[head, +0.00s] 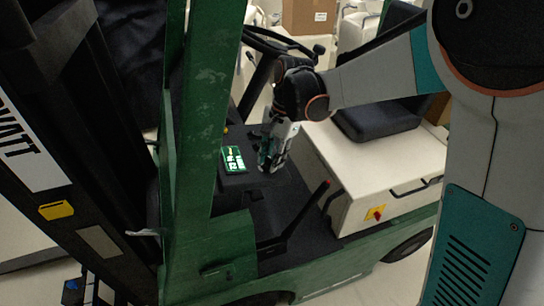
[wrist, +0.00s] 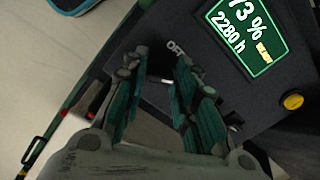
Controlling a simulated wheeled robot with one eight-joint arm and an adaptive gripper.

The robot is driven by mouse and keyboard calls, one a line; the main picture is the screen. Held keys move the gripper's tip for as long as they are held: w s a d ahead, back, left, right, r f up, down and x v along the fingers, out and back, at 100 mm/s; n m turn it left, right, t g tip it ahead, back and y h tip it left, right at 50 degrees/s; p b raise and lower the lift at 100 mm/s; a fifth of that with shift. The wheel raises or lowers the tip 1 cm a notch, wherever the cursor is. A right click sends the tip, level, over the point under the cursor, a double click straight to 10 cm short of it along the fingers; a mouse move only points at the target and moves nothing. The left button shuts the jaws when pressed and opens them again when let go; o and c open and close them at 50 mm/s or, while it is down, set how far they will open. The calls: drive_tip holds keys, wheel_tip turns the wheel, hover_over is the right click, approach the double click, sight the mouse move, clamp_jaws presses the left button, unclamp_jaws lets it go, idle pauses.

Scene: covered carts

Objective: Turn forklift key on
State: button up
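The forklift (head: 200,110) is green, with a dark console beside its steering wheel. A lit green display (head: 233,160) is on the console; the wrist view shows it (wrist: 245,28) reading "73%" and "2280 h". My gripper (head: 274,150) points down at the console. In the wrist view my gripper (wrist: 160,62) is open, with a gap between its teal-padded fingers. A small pale streak shows in that gap; I cannot tell whether it is the key. The key is not clearly visible.
A yellow button (wrist: 292,101) sits on the panel right of the fingers. The steering wheel (head: 278,40) is behind my gripper. A red-tipped lever (head: 325,184), a black seat (head: 378,119) and a red-and-yellow switch (head: 375,213) are to the right. The green mast stands left.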

drive_tip(key=shift+o, duration=1.1)
drive_tip(key=v, duration=1.2)
